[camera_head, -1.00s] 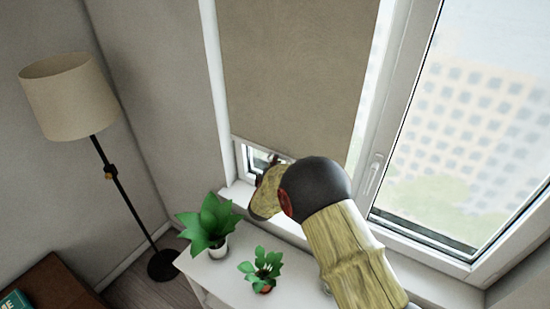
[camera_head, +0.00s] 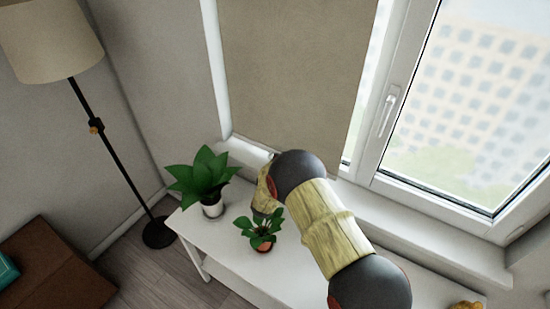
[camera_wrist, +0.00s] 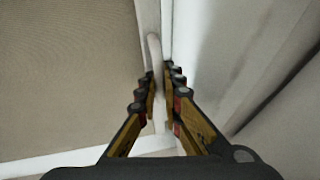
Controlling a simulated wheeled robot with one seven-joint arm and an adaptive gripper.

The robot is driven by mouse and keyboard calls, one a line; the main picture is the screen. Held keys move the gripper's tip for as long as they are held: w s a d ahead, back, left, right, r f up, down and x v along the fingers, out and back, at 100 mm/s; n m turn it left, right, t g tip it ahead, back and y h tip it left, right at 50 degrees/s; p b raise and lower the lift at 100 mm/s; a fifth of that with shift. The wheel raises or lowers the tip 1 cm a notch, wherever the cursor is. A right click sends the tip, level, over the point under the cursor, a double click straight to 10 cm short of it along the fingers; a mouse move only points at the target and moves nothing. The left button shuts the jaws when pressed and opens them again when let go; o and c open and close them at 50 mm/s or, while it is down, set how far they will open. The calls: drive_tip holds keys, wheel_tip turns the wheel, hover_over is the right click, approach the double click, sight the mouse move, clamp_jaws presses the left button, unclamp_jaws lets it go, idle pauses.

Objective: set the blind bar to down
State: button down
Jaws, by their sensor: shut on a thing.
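The beige roller blind (camera_head: 295,75) hangs low over the left window, its lower edge close to the sill. Its pale bottom bar (camera_wrist: 147,18) runs along the fabric edge in the wrist view. My gripper (camera_wrist: 162,80) is shut on the bar, with a finger on each side of it. In the head view my arm hides the fingertips and most of the bar. A narrow gap of light shows at the blind's right side.
A white table under the sill (camera_head: 410,215) holds a larger potted plant (camera_head: 205,178) and a smaller one (camera_head: 260,235), which is close below my wrist. A floor lamp (camera_head: 52,45) stands at the left. The right window has a handle (camera_head: 388,112).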

drive_tip(key=shift+s+f, duration=0.1)
drive_tip(key=shift+f, duration=0.5)
drive_tip(key=c, duration=2)
unclamp_jaws()
drive_tip(key=shift+o, duration=0.2)
drive_tip(key=v, duration=0.8)
drive_tip(key=shift+r, duration=0.1)
